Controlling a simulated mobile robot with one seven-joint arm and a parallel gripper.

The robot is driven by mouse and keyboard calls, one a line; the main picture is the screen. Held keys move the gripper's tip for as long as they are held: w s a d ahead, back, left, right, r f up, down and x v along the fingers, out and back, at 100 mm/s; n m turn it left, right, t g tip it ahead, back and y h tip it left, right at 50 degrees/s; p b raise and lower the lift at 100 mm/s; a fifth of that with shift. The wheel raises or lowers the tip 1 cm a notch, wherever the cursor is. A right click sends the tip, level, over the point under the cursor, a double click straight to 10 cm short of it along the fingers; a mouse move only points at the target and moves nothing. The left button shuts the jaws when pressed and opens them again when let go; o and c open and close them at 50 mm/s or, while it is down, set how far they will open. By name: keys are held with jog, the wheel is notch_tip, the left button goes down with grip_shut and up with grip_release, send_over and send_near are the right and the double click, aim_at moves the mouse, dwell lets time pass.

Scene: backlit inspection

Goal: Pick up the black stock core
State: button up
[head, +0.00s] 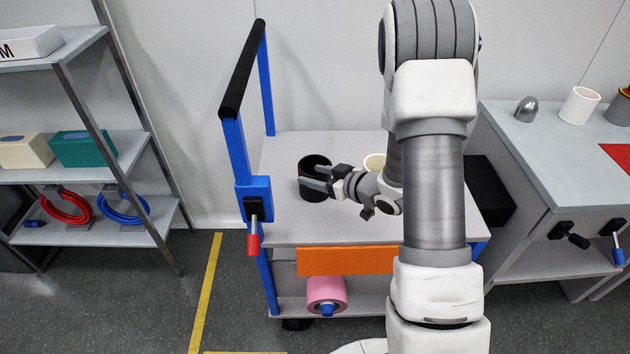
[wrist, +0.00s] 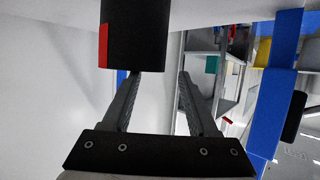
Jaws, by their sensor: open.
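The black stock core (head: 315,197) is a short hollow cylinder standing upright on the grey cart top (head: 285,225), left of centre. In the wrist view the black core (wrist: 135,35) shows at the top, with a red patch on its left edge. My gripper (head: 309,175) reaches in from the right, and its fingers overlap the core in the head view. In the wrist view my gripper (wrist: 160,74) is open with nothing between its fingers. The core lies mostly in line with the left fingertip, not centred in the gap. Whether they touch, I cannot tell.
A cream cylinder (head: 374,162) stands behind my arm, partly hidden. The cart's blue post (head: 235,155) with a black handle rises at the left. A pink roll (head: 327,294) lies on the lower shelf. A shelf rack (head: 85,175) stands left, a workbench (head: 530,140) right.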

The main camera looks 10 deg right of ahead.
aim_at(300, 171)
jog(key=b+x, duration=0.1)
jog(key=x, duration=0.3)
jog(key=shift+w, duration=0.1)
jog(key=shift+d, duration=0.1)
grip_shut()
